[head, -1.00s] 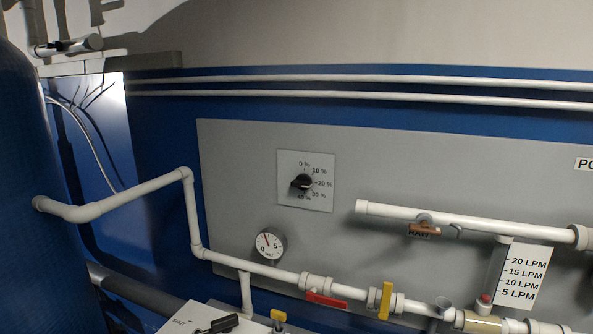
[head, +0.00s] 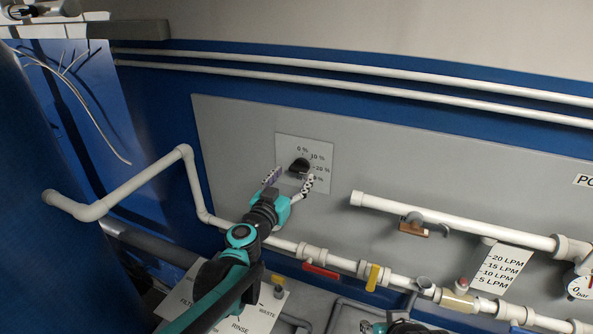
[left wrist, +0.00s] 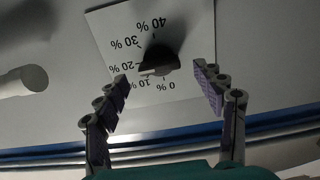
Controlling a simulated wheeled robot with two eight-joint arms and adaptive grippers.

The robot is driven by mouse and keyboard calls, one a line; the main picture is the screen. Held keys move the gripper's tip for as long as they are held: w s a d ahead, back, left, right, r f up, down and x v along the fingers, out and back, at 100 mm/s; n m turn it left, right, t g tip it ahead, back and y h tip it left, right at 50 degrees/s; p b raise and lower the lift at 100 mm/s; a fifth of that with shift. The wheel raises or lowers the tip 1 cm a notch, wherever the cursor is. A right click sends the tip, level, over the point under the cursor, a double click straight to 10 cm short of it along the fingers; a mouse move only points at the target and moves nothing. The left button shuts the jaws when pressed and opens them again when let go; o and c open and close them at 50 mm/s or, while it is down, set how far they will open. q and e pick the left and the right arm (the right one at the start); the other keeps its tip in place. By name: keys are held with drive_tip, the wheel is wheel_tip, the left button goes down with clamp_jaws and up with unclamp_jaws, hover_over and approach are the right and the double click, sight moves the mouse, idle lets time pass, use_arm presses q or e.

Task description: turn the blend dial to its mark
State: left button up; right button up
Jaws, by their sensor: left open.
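The blend dial (head: 299,165) is a black knob on a white plate (head: 319,152) fixed to the grey panel. The plate is printed with percent marks from 0 % to 40 %. In the left wrist view the dial (left wrist: 158,62) appears upside down, with the scale around it. My left gripper (head: 289,180) is open in front of the plate, just below the dial. In the left wrist view its fingers (left wrist: 163,85) stand on either side of the dial, apart from it. The lower marks are partly hidden in the head view.
White pipes run across the panel below the dial, with a red valve handle (head: 321,271) and a yellow one (head: 373,277). A capped white pipe (head: 375,203) juts in to the right of the plate.

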sight(297, 171)
use_arm(q)
drive_tip(key=shift+x, duration=1.55)
drive_tip(key=c, duration=1.2)
drive_tip(key=shift+o, duration=0.2)
